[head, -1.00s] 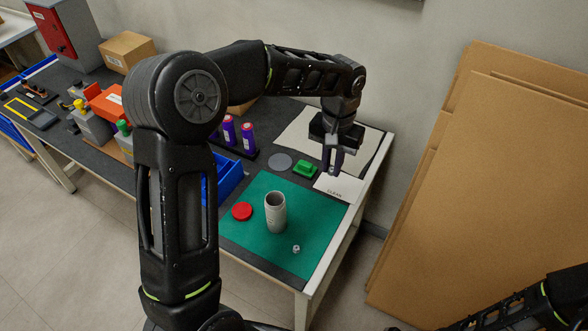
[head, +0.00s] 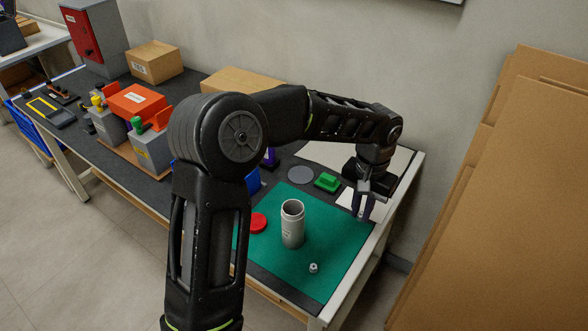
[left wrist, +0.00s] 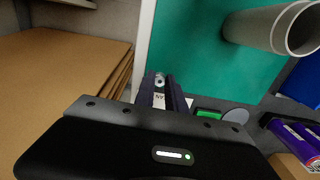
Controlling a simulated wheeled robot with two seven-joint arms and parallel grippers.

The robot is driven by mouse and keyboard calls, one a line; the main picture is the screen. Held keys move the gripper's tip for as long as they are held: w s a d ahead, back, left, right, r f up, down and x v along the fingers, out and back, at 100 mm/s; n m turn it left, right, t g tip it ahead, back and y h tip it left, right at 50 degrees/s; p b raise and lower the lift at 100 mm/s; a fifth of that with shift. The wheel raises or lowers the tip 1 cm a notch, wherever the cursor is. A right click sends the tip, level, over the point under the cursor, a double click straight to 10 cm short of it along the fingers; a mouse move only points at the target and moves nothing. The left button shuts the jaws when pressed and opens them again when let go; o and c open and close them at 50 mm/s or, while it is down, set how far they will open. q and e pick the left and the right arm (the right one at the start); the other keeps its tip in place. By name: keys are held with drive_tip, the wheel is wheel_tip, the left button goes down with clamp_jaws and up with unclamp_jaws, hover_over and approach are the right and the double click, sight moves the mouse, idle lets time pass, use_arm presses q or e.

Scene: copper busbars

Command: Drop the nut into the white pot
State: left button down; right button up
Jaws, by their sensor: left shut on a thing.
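The white pot (head: 292,225) is a pale grey-white open cylinder standing upright on the green mat; it also shows at the top right of the left wrist view (left wrist: 262,28). My left gripper (head: 363,212) is right of and behind the pot, over the white card at the mat's back right corner. In the left wrist view its dark fingers (left wrist: 160,88) are shut on a small metal nut (left wrist: 159,79) at their tips. The nut is hard to make out in the head view. The gripper is apart from the pot. My right gripper is not in view.
A small pale metal piece (head: 313,268) lies on the green mat (head: 335,245) in front of the pot. A red lid (head: 258,222) is left of the pot. A green block (head: 327,181) and grey disc (head: 300,175) lie behind. Cardboard sheets (head: 500,190) lean at right.

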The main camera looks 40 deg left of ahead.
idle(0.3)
use_arm(q)
drive_tip(key=s+a+r+n+p, duration=0.5)
drive_tip(key=r+n, duration=0.3)
drive_tip(key=n, duration=0.4)
drive_tip(key=s+a+r+n+p, duration=0.5)
drive_tip(key=a+r+n+p, duration=0.2)
drive_tip(key=n, duration=0.6)
drive_tip(key=shift+s+a+r+n+p, duration=0.2)
drive_tip(key=shift+r+n+p, duration=0.15)
drive_tip(key=shift+r, duration=0.25)
drive_tip(key=shift+f, duration=0.1)
wheel_tip(320, 180, down, 7)
drive_tip(key=b, duration=0.5)
drive_tip(key=c, duration=1.3)
unclamp_jaws()
